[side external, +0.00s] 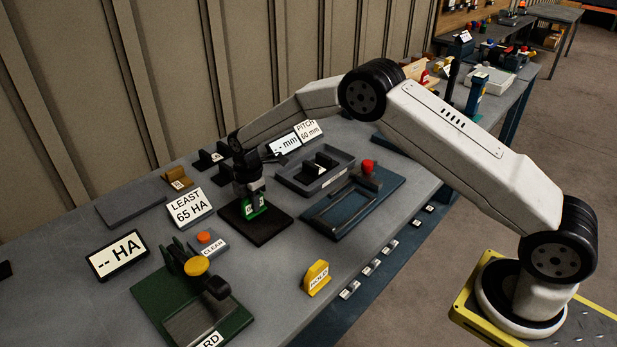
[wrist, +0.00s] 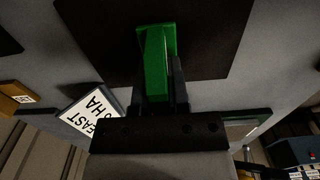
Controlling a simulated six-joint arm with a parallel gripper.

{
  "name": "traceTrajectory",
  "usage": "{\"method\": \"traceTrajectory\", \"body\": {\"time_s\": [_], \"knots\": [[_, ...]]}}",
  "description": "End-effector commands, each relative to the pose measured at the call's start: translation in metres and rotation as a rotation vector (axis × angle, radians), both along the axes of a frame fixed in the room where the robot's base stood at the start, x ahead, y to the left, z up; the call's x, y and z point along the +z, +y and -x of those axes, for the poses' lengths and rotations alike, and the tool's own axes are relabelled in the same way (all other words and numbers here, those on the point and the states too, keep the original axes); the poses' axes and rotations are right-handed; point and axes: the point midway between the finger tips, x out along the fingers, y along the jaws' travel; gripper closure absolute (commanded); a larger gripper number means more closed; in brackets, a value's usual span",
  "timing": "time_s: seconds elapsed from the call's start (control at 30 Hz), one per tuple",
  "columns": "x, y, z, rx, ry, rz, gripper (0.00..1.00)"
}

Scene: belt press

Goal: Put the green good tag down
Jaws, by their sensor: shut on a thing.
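The green good tag (wrist: 155,62) is between the fingers of my gripper (wrist: 160,85) in the wrist view. It also shows as a small green piece with white labels in the side view (side external: 254,210), under my gripper (side external: 251,198). My gripper is shut on it and points down at a black square mat (side external: 270,224). The black mat also fills the space behind the tag in the wrist view (wrist: 95,40). Whether the tag touches the mat or hangs just above it, I cannot tell.
A "LEAST 65 HA" sign (side external: 188,208) stands left of the mat. A grey tray with black pieces (side external: 336,158) and a blue fixture with a red knob (side external: 340,222) are to the right. A green press (side external: 150,301), a "CLEAR" button (side external: 208,243) and a yellow "HOLD" tag (side external: 316,278) are nearer the front.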

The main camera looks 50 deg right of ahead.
Motion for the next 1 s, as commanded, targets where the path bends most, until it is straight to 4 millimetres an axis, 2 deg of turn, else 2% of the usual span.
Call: {"method": "traceTrajectory", "body": {"time_s": [0.5,0.53,0.6,0.63,1.0], "knots": [[-0.0079,0.0000,-0.0002,0.000,-0.001,-0.001,1.00],[-0.0078,0.0000,-0.0002,0.000,-0.002,-0.001,0.74],[-0.0077,0.0001,-0.0002,0.000,-0.002,-0.001,0.52],[-0.0076,0.0001,-0.0002,0.000,-0.002,-0.001,0.45],[-0.0062,0.0000,-0.0002,0.000,-0.002,-0.001,0.45]]}}
